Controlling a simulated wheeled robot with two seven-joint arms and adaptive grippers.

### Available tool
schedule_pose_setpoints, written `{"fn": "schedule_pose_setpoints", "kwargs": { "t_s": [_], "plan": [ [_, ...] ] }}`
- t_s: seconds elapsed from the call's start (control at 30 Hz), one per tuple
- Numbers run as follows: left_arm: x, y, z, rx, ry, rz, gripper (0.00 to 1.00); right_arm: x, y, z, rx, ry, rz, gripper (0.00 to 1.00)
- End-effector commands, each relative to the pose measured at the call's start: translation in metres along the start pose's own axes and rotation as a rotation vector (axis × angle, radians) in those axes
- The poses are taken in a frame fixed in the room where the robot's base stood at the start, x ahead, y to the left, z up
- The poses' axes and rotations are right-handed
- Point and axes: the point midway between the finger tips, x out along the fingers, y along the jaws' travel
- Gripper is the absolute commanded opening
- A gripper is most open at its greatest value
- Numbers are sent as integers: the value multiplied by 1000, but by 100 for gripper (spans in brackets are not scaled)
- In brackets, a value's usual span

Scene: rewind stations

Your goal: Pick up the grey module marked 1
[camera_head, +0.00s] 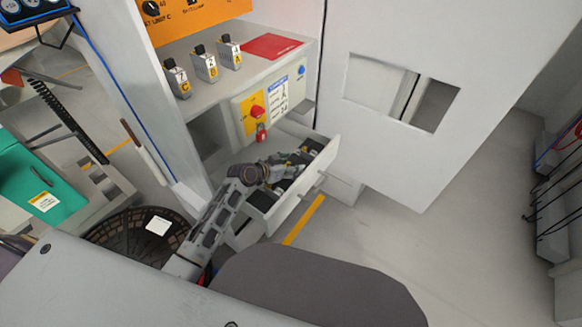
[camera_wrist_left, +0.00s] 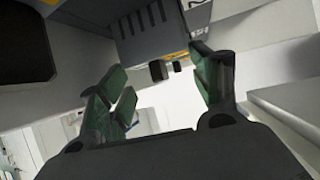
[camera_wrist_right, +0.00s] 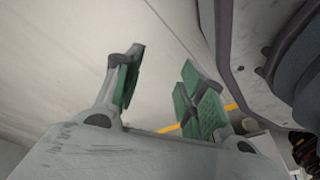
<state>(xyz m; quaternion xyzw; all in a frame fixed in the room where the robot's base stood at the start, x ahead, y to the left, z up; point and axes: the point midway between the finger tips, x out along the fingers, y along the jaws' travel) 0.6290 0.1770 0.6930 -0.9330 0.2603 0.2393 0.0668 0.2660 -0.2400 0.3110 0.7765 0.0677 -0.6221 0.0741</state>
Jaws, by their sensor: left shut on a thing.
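My left gripper (camera_head: 285,172) reaches into the open white drawer (camera_head: 290,203) below the shelf. Several dark and grey modules (camera_head: 311,147) lie in the drawer, partly hidden by the gripper. My right gripper (camera_wrist_right: 160,90) is open and empty in the right wrist view; it does not show in the head view.
Three grey lettered modules, C (camera_head: 178,78), B (camera_head: 205,63) and A (camera_head: 230,51), stand on the shelf beside a red plate (camera_head: 271,46). A panel with a red-and-yellow switch (camera_head: 257,112) is above the drawer. Floor to the right is clear.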

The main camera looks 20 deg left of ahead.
Motion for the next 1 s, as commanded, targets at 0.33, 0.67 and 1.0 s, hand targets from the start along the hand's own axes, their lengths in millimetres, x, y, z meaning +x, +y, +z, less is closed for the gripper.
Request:
{"fn": "schedule_pose_setpoints", "kwargs": {
  "t_s": [0.33, 0.67, 1.0],
  "plan": [
    [-21, 0, -39, 3, 4, -1, 22, 15, 5, 19, 5, 11, 7, 40],
    [-40, 0, -75, 2, 4, 0, 22, 22, 12, 37, 2, 14, 15, 40],
    [-44, 0, -81, 0, 3, 0, 22, 24, 13, 42, 1, 11, 16, 40]
  ]
}}
